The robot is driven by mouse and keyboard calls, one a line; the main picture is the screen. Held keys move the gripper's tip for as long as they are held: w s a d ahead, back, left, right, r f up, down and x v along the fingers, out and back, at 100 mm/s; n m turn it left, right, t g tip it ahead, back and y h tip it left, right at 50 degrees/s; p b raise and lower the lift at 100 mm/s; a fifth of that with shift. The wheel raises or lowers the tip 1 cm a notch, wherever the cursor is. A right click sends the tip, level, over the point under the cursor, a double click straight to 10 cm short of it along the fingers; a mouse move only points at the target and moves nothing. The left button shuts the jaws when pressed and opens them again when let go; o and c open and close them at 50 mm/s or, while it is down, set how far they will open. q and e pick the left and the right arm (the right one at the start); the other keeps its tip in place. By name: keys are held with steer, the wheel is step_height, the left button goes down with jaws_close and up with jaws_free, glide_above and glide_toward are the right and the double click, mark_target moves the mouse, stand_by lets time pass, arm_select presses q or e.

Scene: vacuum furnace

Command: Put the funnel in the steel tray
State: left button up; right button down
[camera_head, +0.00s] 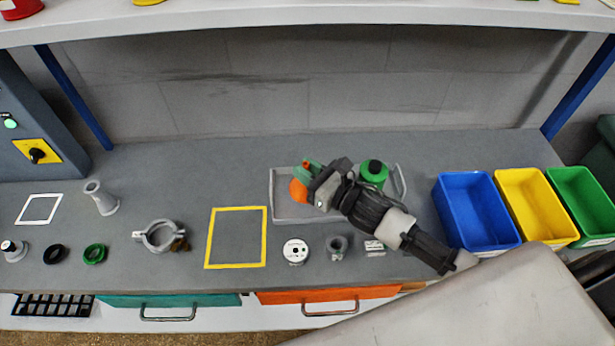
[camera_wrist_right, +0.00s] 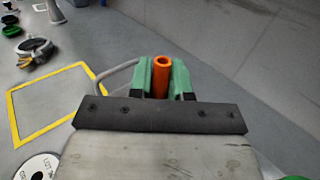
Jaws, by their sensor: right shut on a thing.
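The funnel (camera_head: 299,191) is orange, with its narrow stem pointing up between the green fingertips of my right gripper (camera_head: 308,170). In the right wrist view the orange stem (camera_wrist_right: 162,78) stands between the two green fingers (camera_wrist_right: 162,80), which are shut on it. The steel tray (camera_head: 273,203) is a shallow grey tray at the back middle of the bench. The funnel appears over the tray's left part; I cannot tell whether it touches the tray floor. My right gripper and wrist hide much of the tray's right side. My left gripper is not in view.
Blue (camera_head: 478,210), yellow (camera_head: 537,205) and green (camera_head: 583,205) bins stand at right. A white spool (camera_head: 295,251) and a grey fitting (camera_head: 338,247) lie in front. The yellow-outlined square (camera_head: 236,238) is empty.

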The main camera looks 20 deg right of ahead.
step_height(320, 180, down, 2)
steer(key=shift+f, duration=0.3)
steer(key=shift+f, duration=0.1)
steer(key=c, duration=1.1)
jaws_free()
steer(key=shift+o, duration=0.2)
